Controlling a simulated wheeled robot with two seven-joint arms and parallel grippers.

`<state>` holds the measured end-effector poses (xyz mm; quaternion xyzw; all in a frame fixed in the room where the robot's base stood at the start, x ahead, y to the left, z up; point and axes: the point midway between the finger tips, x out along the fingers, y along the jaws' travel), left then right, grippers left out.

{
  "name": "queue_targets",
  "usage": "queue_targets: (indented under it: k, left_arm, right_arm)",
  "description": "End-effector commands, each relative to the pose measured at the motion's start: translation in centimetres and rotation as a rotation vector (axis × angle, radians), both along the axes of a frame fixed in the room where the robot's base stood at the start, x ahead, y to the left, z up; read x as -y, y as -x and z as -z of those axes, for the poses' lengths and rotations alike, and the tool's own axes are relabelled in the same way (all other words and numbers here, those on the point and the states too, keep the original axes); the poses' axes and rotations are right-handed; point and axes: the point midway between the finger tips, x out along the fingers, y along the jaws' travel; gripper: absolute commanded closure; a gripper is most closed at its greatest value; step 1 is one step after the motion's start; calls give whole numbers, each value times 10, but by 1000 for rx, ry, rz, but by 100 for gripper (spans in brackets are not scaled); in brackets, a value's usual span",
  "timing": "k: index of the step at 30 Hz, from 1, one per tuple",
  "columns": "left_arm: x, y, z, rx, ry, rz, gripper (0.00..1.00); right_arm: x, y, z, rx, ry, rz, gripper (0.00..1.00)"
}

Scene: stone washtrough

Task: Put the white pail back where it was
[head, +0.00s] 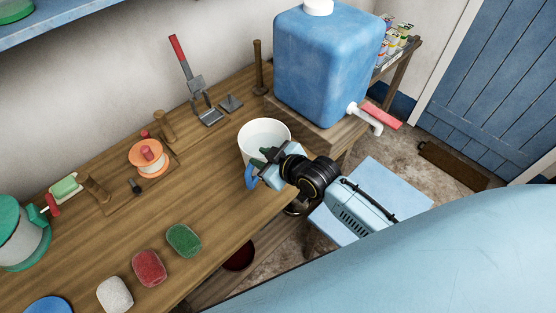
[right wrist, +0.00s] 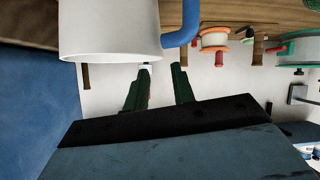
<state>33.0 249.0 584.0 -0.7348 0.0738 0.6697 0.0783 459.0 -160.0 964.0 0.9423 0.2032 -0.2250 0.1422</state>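The white pail (head: 270,130) stands upright at the right end of the wooden bench, beside the blue tank. Its blue handle (head: 250,177) faces the front. My right gripper (head: 263,162) is at the pail's near side, close to the handle. In the right wrist view, which is upside down, the pail (right wrist: 108,28) and its handle (right wrist: 183,38) show beyond the fingertips (right wrist: 161,68). The two dark green fingers are apart with nothing seen between them. Whether a finger touches the pail cannot be told. The pail's base is hidden. My left gripper is not in view.
The blue tank (head: 325,60) with a red-handled tap (head: 375,118) stands right behind the pail. Green (head: 183,240), red (head: 149,267) and white (head: 115,295) blocks lie along the bench's front. An orange spool (head: 148,158) sits left. Bare bench (head: 215,185) lies left of the pail.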

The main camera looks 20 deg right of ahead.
Motion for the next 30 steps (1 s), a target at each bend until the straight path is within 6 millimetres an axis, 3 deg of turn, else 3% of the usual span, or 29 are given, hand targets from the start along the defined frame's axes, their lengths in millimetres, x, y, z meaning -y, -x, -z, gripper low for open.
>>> queue_targets:
  k: [6, 12, 23, 26, 29, 30]
  left_arm:
    - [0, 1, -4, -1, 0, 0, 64]
    - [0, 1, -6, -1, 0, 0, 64]
    - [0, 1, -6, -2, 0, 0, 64]
    - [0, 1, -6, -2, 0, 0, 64]
    - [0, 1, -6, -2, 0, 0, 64]
    - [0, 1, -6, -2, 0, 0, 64]
  right_arm:
    - [14, 37, -21, -1, 2, -1, 75]
    - [23, 58, -34, -2, 1, -1, 75]
    - [25, 65, -38, -1, 0, 0, 75]
    - [28, 65, -26, -21, 3, 12, 75]
    - [39, 68, 11, -82, 14, 52, 75]
    - [45, 72, 34, -120, 20, 73, 75]
